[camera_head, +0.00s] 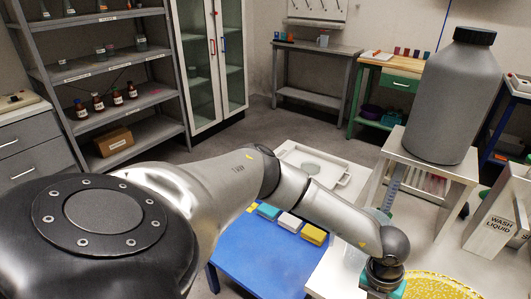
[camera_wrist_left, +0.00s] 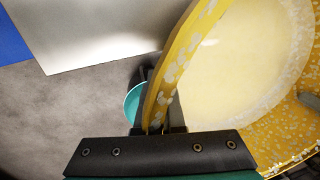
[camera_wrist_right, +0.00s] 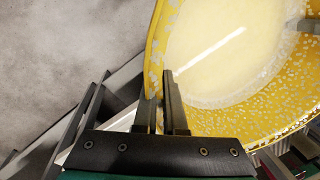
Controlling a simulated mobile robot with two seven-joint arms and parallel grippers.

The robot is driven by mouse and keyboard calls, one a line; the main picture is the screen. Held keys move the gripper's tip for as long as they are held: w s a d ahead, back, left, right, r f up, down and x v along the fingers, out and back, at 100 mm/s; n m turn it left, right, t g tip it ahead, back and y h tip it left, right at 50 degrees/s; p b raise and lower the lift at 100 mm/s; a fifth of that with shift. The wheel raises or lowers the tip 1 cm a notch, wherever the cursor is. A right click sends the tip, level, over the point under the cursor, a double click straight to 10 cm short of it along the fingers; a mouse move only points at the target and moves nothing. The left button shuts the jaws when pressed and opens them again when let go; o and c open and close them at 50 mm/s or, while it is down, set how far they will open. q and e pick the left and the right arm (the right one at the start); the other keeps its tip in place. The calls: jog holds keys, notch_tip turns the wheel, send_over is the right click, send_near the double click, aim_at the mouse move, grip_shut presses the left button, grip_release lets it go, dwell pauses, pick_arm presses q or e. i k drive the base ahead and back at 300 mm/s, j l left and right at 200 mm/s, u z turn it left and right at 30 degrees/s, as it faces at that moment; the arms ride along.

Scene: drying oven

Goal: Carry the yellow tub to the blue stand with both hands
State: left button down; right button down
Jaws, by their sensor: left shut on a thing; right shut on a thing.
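The yellow tub (camera_head: 440,288), speckled with white, shows only as a strip of rim and inside at the bottom right of the head view. Its pale inside looks empty in the left wrist view (camera_wrist_left: 245,75) and the right wrist view (camera_wrist_right: 225,55). My left gripper (camera_wrist_left: 158,115) is shut on its rim. My right gripper (camera_wrist_right: 160,100) is shut on another part of the rim and is out of the head view. A low blue-topped stand (camera_head: 265,262) is at the lower middle of the head view, left of the tub and partly hidden by my left arm.
Blue, white and yellow blocks (camera_head: 290,222) lie along the blue top's far edge. A white table with a tray (camera_head: 335,176) is behind. A big grey bottle (camera_head: 455,95) stands on a small white stand (camera_head: 408,150).

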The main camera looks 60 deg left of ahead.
aim_at(253, 247)
jog(key=k+u, duration=0.3)
jog(key=k+j+u, duration=0.1)
jog(key=u, duration=3.05)
jog(key=i+l+u, duration=0.35)
jog(key=i+l, duration=0.2)
jog(key=l, duration=0.15)
jog(key=i+l, duration=0.15)
jog(key=l, duration=0.2)
jog(key=i+l, duration=0.2)
jog(key=i+l+z, duration=0.2)
jog(key=i, duration=0.25)
